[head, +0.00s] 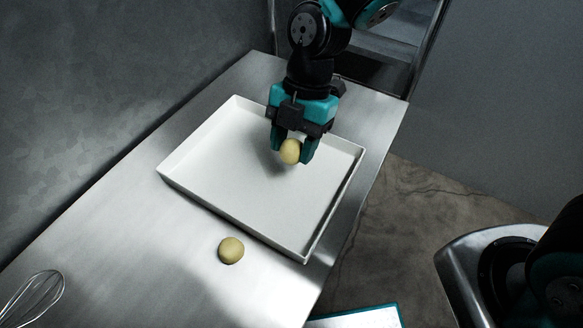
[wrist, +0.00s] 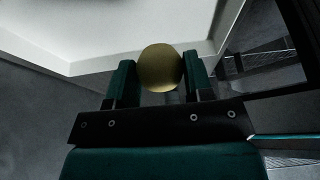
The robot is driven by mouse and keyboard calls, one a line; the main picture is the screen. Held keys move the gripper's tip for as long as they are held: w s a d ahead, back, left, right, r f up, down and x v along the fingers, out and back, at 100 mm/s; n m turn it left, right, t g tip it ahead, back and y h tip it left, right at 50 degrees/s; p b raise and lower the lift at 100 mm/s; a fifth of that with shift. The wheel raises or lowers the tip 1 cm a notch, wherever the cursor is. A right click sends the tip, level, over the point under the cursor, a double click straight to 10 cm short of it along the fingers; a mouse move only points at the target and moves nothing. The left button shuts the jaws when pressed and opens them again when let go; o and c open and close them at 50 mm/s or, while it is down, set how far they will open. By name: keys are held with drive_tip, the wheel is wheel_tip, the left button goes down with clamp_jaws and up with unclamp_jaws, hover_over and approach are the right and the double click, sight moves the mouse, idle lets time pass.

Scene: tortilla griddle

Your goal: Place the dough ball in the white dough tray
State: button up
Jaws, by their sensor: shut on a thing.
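My gripper (head: 292,153) is shut on a pale yellow dough ball (head: 290,151) and holds it over the far right part of the white dough tray (head: 220,195). In the wrist view the dough ball (wrist: 161,68) sits between the two teal fingers of my gripper (wrist: 158,80). The white tray wall (wrist: 90,62) shows behind it there. A shadow on the tray floor lies left of the ball, which looks above the floor; the exact height is hard to tell. A second dough ball (head: 231,250) lies on the metal table, outside the tray, near its front edge.
The tray stands on a steel table (head: 110,250) against a grey wall. A wire whisk (head: 33,298) lies at the lower left. The table's right edge drops to a concrete floor (head: 400,220). The tray floor looks empty.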

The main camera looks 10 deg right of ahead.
sight(290, 187)
wheel_tip(290, 187, down, 8)
drive_tip(key=shift+f+p, duration=0.15)
drive_tip(key=shift+p, duration=0.2)
drive_tip(key=shift+f, duration=0.1)
drive_tip(key=o, duration=0.9)
drive_tip(key=b+v, duration=0.2)
drive_tip(key=v, duration=1)
drive_tip(key=s+d+r+m+t, duration=0.1)
drive_tip(key=s+d+r+m, duration=0.1)
drive_tip(key=m, duration=0.5)
drive_tip(key=s+d+r+m+t+y, duration=0.1)
drive_tip(key=s+d+r+m, duration=0.1)
drive_tip(key=s+r+m, duration=0.3)
drive_tip(key=s+d+r+m+t, duration=0.1)
drive_tip(key=s+d+r+m, duration=0.2)
drive_tip(key=s+m, duration=0.4)
drive_tip(key=shift+s+d+r+m+t+y, duration=0.1)
drive_tip(key=shift+r+m+t+y, duration=0.1)
drive_tip(key=shift+m, duration=0.4)
drive_tip(key=shift+s+r+m+t+y, duration=0.15)
drive_tip(key=shift+r+m, duration=0.1)
drive_tip(key=shift+m, duration=0.35)
